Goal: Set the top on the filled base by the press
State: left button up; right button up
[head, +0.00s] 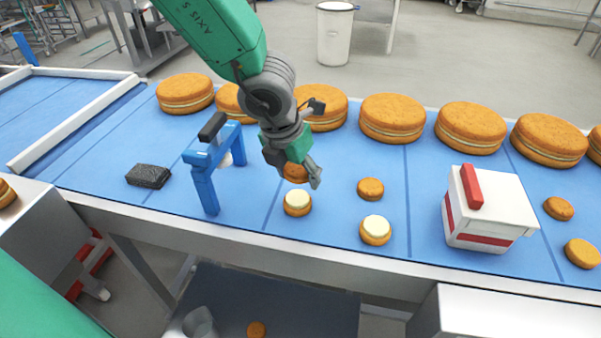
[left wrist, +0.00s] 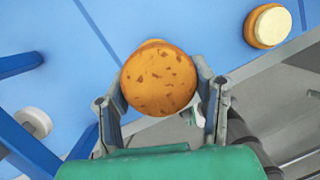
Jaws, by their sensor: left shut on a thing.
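My left gripper (head: 294,174) is shut on a round orange-brown top (left wrist: 160,80), held between its two fingers. In the head view the top (head: 296,173) shows partly behind the fingers. A filled base (head: 297,203) with a pale cream layer stands on the blue belt just in front of the held top. In the left wrist view the top hides nearly all of what lies behind it. The blue press (head: 205,187) with a black handle stands left of this base; its legs and pale round pad (left wrist: 32,122) show in the left wrist view. My right gripper is not in view.
Another filled base (head: 375,232) stands to the right, with a loose plain round (head: 370,188) behind it. A white and red box (head: 490,210) stands further right. A dark block (head: 148,176) lies left of the press. Large sandwich rounds (head: 392,118) line the back.

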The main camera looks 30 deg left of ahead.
aim_at(301, 199)
pick_arm(q)
jog(key=shift+a+f+b, duration=0.4)
jog(key=shift+f+b, duration=0.2)
jog(key=shift+f, duration=0.25)
jog(key=shift+a+f+b, duration=0.15)
jog(key=shift+f+b, duration=0.65)
jog(key=shift+d+f+b, duration=0.25)
jog(key=shift+f+b, duration=0.45)
jog(key=shift+b, duration=0.05)
jog(key=shift+d+f+b, duration=0.3)
jog(key=shift+f, duration=0.1)
jog(key=shift+s, duration=0.1)
jog(key=shift+a, duration=0.15)
jog(key=shift+a+f, duration=0.1)
jog(key=shift+a, duration=0.2)
jog(key=shift+d, duration=0.1)
jog(key=shift+d, duration=0.4)
